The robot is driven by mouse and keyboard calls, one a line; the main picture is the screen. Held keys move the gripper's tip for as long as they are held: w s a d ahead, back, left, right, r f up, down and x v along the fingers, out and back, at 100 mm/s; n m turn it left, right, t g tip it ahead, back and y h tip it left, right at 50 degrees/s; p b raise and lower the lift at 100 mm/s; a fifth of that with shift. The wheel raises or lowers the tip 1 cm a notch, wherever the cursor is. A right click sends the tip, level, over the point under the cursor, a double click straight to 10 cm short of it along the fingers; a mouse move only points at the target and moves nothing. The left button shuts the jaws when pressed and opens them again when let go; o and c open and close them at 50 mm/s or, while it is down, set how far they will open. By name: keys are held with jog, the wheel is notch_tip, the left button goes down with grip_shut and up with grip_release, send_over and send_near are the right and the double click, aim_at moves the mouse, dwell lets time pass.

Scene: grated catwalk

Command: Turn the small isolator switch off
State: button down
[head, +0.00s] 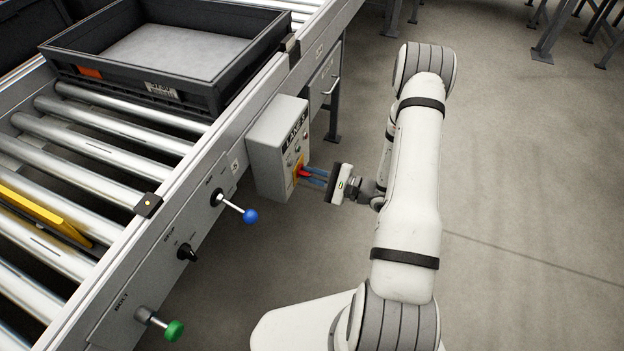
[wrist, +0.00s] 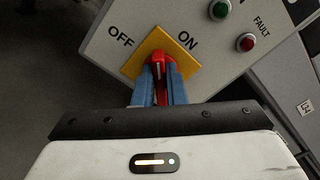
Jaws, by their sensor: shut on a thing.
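The isolator switch is a red handle (wrist: 158,60) on a yellow plate (wrist: 139,57), with OFF printed to its left and ON to its upper right in the wrist view. In the head view its red handle (head: 304,173) shows low on the front of the grey control box (head: 270,157). My gripper (wrist: 161,75) has its blue fingers on both sides of the red handle and is shut on it. The fingers hide part of the handle, and I cannot tell exactly which label it points to.
A green lamp (wrist: 219,10) and a red lamp (wrist: 246,42) marked FAULT sit near the switch. A blue-knobbed lever (head: 250,216), a black knob (head: 187,253) and a green knob (head: 174,330) line the conveyor side. A dark tray (head: 135,80) rests on the rollers.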

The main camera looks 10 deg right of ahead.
jog(key=n+b, duration=0.5)
jog(key=b, duration=0.1)
jog(key=n+b, duration=0.3)
jog(key=shift+s+f+n+b, duration=0.1)
jog(key=shift+f+n+b, duration=0.2)
jog(key=shift+f, duration=0.05)
dwell(0.3)
jog(key=c, duration=1.5)
grip_release()
jog(key=shift+r, duration=0.1)
jog(key=shift+p+v, duration=0.65)
jog(key=shift+v, duration=3.2)
